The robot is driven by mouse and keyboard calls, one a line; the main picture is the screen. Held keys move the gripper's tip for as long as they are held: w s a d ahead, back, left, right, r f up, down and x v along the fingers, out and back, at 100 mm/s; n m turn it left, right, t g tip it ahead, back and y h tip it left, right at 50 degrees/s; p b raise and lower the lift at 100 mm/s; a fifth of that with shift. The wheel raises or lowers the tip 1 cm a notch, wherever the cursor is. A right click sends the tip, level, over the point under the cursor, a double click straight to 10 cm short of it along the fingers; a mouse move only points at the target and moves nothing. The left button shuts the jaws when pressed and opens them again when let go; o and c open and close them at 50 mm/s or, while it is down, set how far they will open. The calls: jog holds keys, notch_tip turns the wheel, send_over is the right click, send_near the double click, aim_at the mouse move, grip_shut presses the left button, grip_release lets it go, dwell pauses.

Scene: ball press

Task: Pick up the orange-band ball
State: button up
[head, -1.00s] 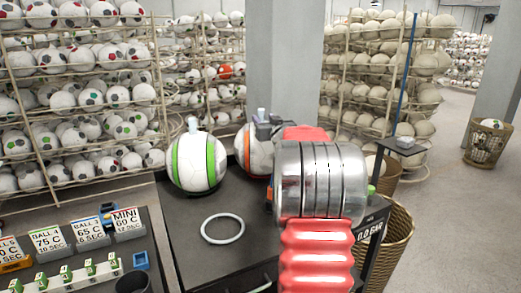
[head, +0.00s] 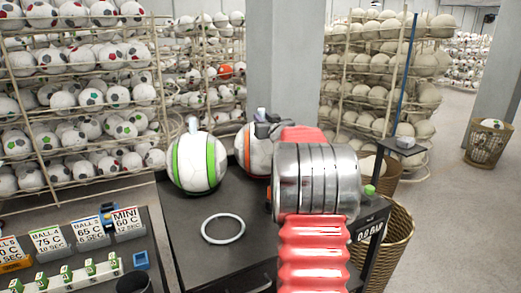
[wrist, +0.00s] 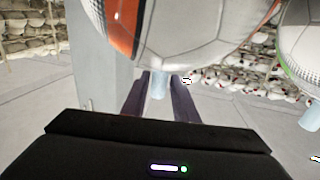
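The orange-band ball (head: 252,152) sits on the dark table, white with an orange stripe and a pale stem on top. My arm hides its right part. In the wrist view the orange-band ball (wrist: 190,30) fills the top, and its pale blue stem (wrist: 158,84) lies between the fingertips of my gripper (wrist: 160,82). The fingers stand apart on both sides of the stem; I see no clear grip on it. In the head view my gripper (head: 266,129) is at the ball's top right, close to the stem.
A green-band ball (head: 198,163) stands just left of the orange-band ball, with its own stem. A white ring (head: 223,228) lies on the bare table (head: 195,215) in front. Label blocks (head: 90,232) stand at the left. A wicker basket (head: 397,235) is at the right.

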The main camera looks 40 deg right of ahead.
grip_shut()
dwell(1.0)
